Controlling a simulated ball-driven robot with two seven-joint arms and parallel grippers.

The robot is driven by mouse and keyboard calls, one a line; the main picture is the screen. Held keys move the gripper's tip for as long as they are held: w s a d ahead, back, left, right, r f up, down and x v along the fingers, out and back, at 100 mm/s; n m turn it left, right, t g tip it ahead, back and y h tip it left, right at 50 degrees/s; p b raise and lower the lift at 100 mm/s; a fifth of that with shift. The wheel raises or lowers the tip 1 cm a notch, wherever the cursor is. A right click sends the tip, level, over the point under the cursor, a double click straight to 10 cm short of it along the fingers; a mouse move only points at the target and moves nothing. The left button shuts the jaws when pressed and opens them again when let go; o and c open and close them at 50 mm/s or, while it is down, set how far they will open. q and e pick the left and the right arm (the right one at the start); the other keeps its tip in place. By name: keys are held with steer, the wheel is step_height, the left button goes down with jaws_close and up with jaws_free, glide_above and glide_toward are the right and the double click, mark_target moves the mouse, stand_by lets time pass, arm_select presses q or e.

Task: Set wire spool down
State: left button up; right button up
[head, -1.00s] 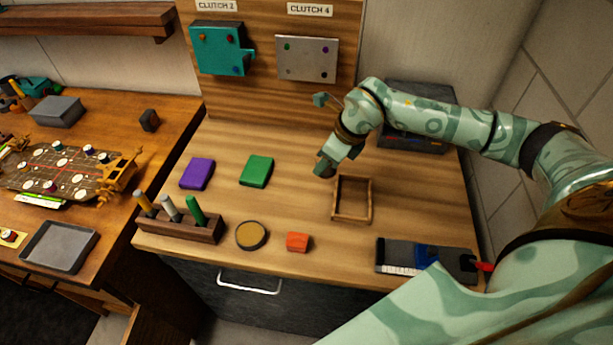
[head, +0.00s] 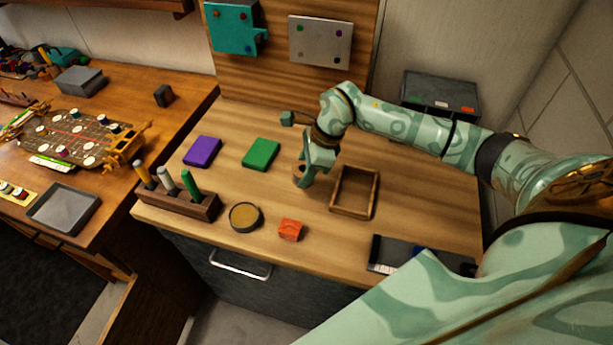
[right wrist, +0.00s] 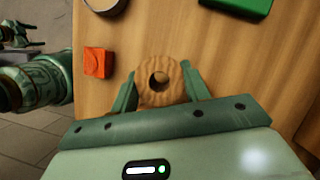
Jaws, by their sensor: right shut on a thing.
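The wire spool (right wrist: 158,82) is a tan, ribbed disc with a dark centre hole in the right wrist view. My right gripper (right wrist: 160,88) is shut on it, one finger on each side. In the head view the right gripper (head: 304,181) points down over the wooden table, left of the empty wooden frame tray. A small brown part of the spool (head: 298,172) shows beside the fingers. The spool is at or close to the tabletop; I cannot tell whether it touches.
The wooden tray (head: 333,209) is close on the right. A green block (head: 261,154), purple block (head: 202,152), round tin (head: 245,217) and orange block (head: 290,230) lie left and in front. A pen holder (head: 180,205) stands at the left edge. Bare wood surrounds the gripper.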

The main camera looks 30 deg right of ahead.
steer(key=shift+w+d+f, duration=0.4)
steer(key=shift+w+f, duration=0.15)
steer(key=shift+f, duration=0.25)
steer(key=shift+w+d+f, duration=0.1)
steer(key=shift+f, duration=0.8)
steer(key=shift+w+d+f, duration=0.1)
steer(key=shift+f, duration=0.8)
steer(key=o, duration=1)
steer(key=shift+f, duration=0.15)
steer(key=shift+o, duration=0.2)
steer(key=shift+r, duration=0.3)
steer(key=v, duration=1.1)
steer(key=shift+s+d+r, duration=0.2)
steer(key=shift+d+r, duration=0.05)
steer(key=shift+r, duration=0.05)
